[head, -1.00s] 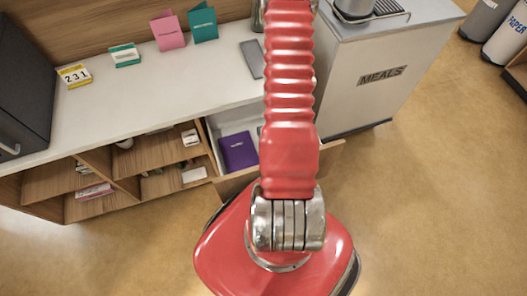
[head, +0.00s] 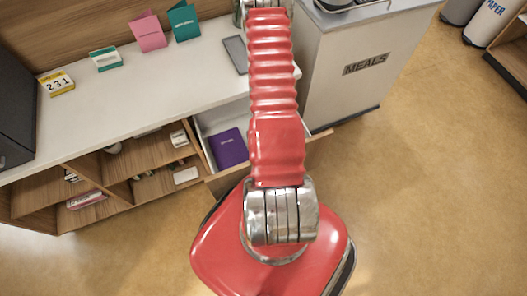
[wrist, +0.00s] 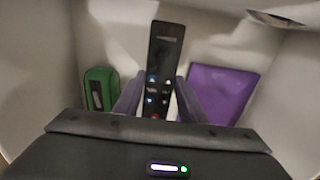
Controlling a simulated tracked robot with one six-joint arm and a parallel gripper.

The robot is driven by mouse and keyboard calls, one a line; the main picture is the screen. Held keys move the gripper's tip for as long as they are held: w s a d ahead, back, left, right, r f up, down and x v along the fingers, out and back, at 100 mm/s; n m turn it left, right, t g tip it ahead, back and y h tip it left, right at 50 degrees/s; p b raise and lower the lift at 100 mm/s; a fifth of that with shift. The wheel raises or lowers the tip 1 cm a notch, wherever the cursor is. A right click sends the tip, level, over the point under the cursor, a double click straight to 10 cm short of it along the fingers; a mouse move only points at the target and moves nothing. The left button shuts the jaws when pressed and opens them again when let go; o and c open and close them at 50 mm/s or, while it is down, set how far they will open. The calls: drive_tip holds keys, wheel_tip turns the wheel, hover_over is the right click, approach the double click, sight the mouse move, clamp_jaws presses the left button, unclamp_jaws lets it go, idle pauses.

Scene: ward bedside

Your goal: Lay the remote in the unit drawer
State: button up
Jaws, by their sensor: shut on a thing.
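My gripper (wrist: 158,84) is shut on the black remote (wrist: 166,45), seen in the wrist view. The remote points away from me between the two fingers, its coloured buttons near the fingertips. Around and below it is the white inside of the unit drawer (wrist: 38,60). The drawer is pulled open in the head view (head: 319,144). A purple book (head: 229,149) lies in it, also right of my fingers in the wrist view (wrist: 222,90). A green case (wrist: 101,88) is on the left. I cannot tell whether the remote touches the drawer floor. My arm hides the gripper in the head view.
The worktop (head: 130,95) above holds a grey phone-like slab (head: 235,54), cards and a number block (head: 57,83). Open shelves (head: 150,165) are left of the drawer. A MEALS cart (head: 360,85) stands close on the right. The floor right of me is clear.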

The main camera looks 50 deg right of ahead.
drive_tip(key=shift+f, duration=0.1)
drive_tip(key=shift+f, duration=2.05)
drive_tip(key=o, duration=1.2)
drive_tip(key=shift+f, duration=0.1)
drive_tip(key=shift+o, duration=0.2)
drive_tip(key=shift+r, duration=6.1)
